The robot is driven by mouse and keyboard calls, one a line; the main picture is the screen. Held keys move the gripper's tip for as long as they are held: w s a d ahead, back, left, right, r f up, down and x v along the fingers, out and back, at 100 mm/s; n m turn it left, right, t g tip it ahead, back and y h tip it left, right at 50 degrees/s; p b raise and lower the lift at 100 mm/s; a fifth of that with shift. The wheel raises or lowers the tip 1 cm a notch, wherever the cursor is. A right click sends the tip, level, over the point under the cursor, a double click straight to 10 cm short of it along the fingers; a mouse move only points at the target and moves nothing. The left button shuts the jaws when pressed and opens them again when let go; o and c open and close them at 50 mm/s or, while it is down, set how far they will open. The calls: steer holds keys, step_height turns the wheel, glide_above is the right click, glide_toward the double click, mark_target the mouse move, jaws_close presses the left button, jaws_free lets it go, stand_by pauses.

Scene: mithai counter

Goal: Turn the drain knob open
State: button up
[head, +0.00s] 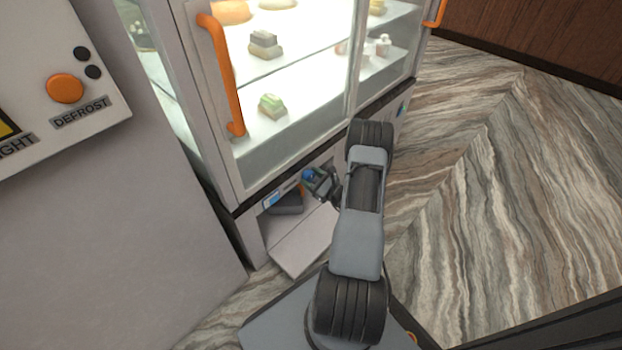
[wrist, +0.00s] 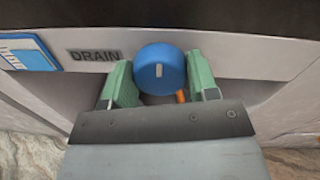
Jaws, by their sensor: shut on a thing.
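The blue drain knob (wrist: 161,70) sits on the light panel under the display case, to the right of the DRAIN label (wrist: 94,55) in the wrist view. A short pale mark on its face stands upright. My gripper (wrist: 161,85) has its green fingers on the left and right sides of the knob, shut on it. In the head view my gripper (head: 316,182) is at the base of the case, and a bit of the blue knob (head: 308,175) shows there. An orange part (wrist: 181,96) shows just below the knob, partly hidden.
A lit glass case (head: 300,60) with orange door handles (head: 228,85) stands above the panel. A lowered flap (head: 300,240) and a dark object (head: 286,203) are below. A grey cabinet with a DEFROST button (head: 65,88) is at left. The marbled floor (head: 490,190) at right is clear.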

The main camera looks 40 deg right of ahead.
steer(key=m+p, duration=0.1)
steer(key=m, duration=0.3)
steer(key=m+p, duration=0.1)
steer(key=m, duration=0.4)
steer(key=m+p, duration=0.1)
steer(key=m, duration=0.3)
steer(key=shift+f+m+t, duration=0.1)
steer(key=shift+m+t, duration=0.2)
steer(key=shift+m+h+p, duration=0.4)
steer(key=shift+m+p, duration=0.05)
steer(key=shift+m, duration=1.95)
steer(key=shift+f, duration=0.1)
steer(key=o, duration=0.9)
steer(key=shift+s, duration=0.1)
